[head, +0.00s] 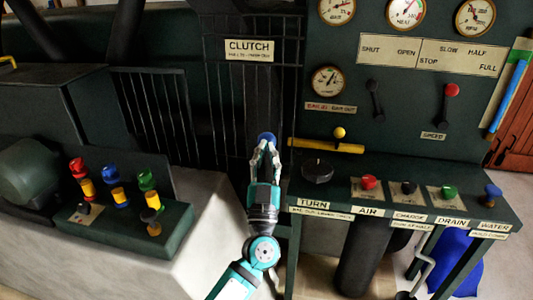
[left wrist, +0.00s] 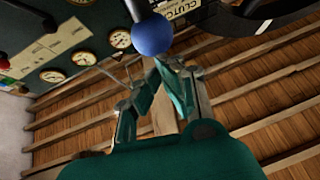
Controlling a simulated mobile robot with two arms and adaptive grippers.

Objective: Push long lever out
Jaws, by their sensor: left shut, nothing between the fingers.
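The long lever is a dark rod with a blue ball knob (head: 267,137), below the CLUTCH sign (head: 248,50) in the head view. In the left wrist view the blue knob (left wrist: 153,35) is large, at the top middle, with part of its dark rod above it. My left gripper (head: 264,148) is shut and empty, its fingertips right at the knob. In the left wrist view the fingers (left wrist: 160,80) end just below the knob; I cannot tell whether they touch it. Most of the rod is hidden in the head view. My right gripper is not in view.
A dark panel with gauges (head: 327,81) and short levers (head: 452,90) stands at right, above a shelf of coloured knobs (head: 369,182). A yellow bar (head: 325,145) juts beside my gripper. At left is a box with coloured valves (head: 117,197). Dark railings (head: 165,115) stand behind.

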